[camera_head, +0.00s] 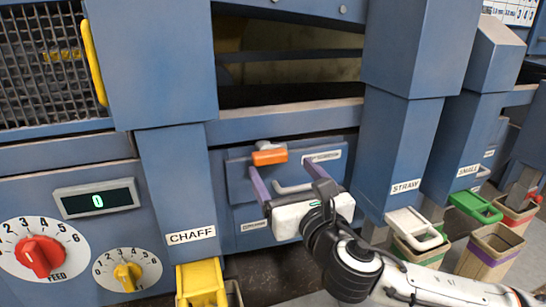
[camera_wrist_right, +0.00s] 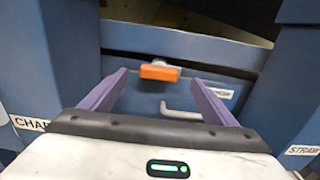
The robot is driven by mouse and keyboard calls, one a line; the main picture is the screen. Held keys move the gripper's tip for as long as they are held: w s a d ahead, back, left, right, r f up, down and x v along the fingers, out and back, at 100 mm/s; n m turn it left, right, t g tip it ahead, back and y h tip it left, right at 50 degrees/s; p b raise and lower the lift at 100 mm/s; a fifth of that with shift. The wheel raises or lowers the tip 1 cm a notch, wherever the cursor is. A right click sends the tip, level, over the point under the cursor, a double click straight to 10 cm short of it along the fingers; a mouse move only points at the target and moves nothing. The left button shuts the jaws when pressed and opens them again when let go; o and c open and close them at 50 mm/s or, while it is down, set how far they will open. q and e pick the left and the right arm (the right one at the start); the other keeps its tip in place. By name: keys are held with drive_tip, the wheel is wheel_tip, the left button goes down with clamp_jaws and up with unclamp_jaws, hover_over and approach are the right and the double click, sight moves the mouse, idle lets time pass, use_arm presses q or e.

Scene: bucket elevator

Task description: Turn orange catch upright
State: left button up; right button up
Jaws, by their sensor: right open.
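The orange catch (camera_head: 270,157) lies level across the top edge of a blue drawer-like panel (camera_head: 238,184), on a small grey pivot. It also shows in the right wrist view (camera_wrist_right: 160,72), beyond my fingertips and between them. My right gripper (camera_head: 285,162) is open, with its two purple fingers spread in front of the panel. In the right wrist view the right gripper (camera_wrist_right: 160,77) is empty, and the catch appears apart from both fingers. A pale handle (camera_head: 293,188) on the panel shows between the fingers. My left gripper is in neither view.
Blue chutes marked CHAFF (camera_head: 190,237) and STRAW (camera_head: 405,187) stand on either side of the panel. A yellow handle (camera_head: 93,62), a red feed knob (camera_head: 39,256) and a yellow knob (camera_head: 127,276) are at left. Several bins stand at lower right.

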sight(272, 156)
drive_tip(key=x, duration=0.7)
drive_tip(key=shift+f, duration=0.1)
drive_tip(key=shift+c, duration=0.4)
drive_tip(key=c, duration=1)
